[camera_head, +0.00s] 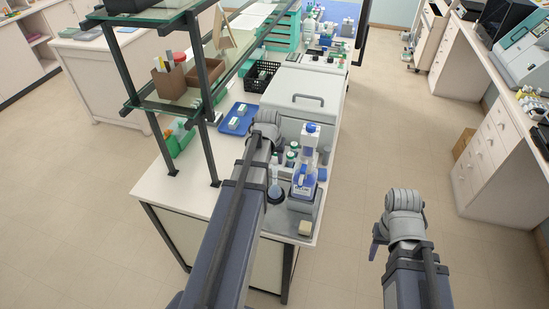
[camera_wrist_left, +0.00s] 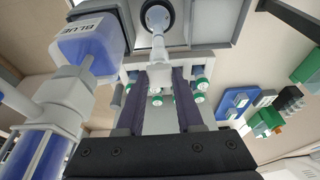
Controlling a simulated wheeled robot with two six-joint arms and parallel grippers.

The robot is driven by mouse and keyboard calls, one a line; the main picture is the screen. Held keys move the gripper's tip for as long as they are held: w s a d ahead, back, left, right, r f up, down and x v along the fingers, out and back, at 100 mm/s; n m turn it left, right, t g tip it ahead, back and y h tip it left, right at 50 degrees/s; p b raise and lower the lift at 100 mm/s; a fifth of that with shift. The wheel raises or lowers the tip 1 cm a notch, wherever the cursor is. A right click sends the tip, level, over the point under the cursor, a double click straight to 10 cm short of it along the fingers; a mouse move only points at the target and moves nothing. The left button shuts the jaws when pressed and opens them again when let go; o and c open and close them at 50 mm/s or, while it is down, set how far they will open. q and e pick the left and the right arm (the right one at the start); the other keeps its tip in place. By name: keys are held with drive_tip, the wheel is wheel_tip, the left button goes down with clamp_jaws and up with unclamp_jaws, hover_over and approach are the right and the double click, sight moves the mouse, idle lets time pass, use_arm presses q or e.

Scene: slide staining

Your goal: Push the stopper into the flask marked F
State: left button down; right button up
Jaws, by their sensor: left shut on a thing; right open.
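A small clear conical flask (camera_wrist_left: 158,22) stands on a dark round base in the left wrist view, its neck toward my fingers. It also shows in the head view (camera_head: 275,190), beside the blue-and-white bottle. I cannot read a letter on it. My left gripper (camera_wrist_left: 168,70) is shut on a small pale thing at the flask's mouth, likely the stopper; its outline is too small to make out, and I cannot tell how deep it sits. In the head view my left forearm hides most of that gripper. My right gripper (camera_head: 375,242) is open and empty over the floor.
A blue-and-white dispenser bottle (camera_wrist_left: 88,45) marked BLUE stands close beside the flask. Several green-capped bottles (camera_head: 291,156) stand behind it. A blue tray (camera_head: 238,119) and a glass-shelved rack (camera_head: 203,110) are to the left. Floor right of the bench is clear.

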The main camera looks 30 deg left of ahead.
use_arm(q)
drive_tip(key=shift+f+b, duration=0.6)
drive_tip(key=shift+f, duration=0.05)
idle(1.1)
drive_tip(key=shift+c, duration=2.3)
unclamp_jaws()
drive_tip(key=shift+o, duration=0.2)
drive_tip(key=o, duration=0.4)
drive_tip(key=shift+c, duration=0.2)
drive_tip(key=shift+r, duration=0.1)
drive_tip(key=shift+r+p, duration=3)
drive_tip(key=shift+p, duration=0.05)
